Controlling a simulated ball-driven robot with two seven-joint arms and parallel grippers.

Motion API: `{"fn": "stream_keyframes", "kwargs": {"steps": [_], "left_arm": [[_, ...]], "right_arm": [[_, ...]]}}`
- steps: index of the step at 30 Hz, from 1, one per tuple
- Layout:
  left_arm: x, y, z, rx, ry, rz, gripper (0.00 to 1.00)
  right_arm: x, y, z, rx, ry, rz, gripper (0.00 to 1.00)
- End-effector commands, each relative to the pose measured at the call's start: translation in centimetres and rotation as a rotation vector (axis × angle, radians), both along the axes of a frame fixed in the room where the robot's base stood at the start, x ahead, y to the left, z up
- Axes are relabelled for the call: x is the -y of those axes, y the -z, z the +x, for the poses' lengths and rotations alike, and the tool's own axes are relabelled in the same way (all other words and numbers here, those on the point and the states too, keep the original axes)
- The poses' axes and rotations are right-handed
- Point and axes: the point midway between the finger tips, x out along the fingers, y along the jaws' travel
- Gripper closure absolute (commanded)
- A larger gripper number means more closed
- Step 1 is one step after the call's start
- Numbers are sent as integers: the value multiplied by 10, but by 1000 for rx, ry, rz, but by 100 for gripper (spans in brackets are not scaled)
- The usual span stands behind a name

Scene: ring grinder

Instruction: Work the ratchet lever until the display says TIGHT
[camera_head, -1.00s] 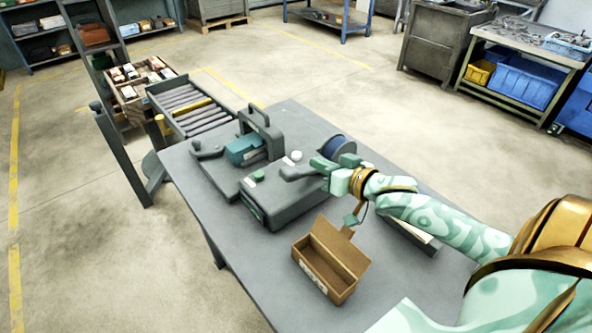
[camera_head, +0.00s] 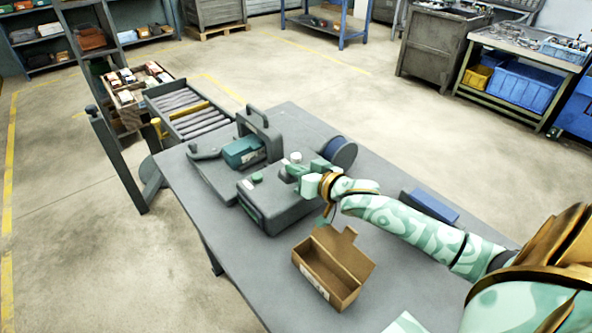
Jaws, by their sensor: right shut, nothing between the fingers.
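A grey machine (camera_head: 285,213) sits on the grey workbench, with a green button (camera_head: 257,177) and a pale round knob (camera_head: 295,157) on top. A dark panel (camera_head: 250,208) shows on its front edge; I cannot read any text on it. My right gripper (camera_head: 296,172) is shut and empty, over the top of the machine by the pale knob. The lever is hidden or cannot be told apart behind the gripper, and I cannot tell whether they touch. My left gripper is not in view.
An open cardboard box (camera_head: 325,275) stands at the bench's front. A blue spool (camera_head: 341,152) is behind my right gripper. A teal boxed item (camera_head: 244,151) lies on the machine's left part. A blue flat object (camera_head: 432,206) lies beyond my right arm. A roller conveyor (camera_head: 190,108) adjoins the left.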

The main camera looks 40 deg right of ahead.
Motion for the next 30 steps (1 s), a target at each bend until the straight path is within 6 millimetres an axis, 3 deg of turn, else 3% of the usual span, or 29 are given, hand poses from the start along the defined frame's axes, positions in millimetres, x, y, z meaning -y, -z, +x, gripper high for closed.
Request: {"fn": "stream_keyframes", "kwargs": {"steps": [5,9,13,30], "left_arm": [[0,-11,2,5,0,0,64],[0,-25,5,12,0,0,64],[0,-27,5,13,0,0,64],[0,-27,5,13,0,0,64]], "right_arm": [[-5,6,-1,5,3,-60,100],[-14,25,-1,6,4,-105,100],[-18,39,-2,8,2,-110,100],[-18,44,-3,0,0,-110,100]]}}
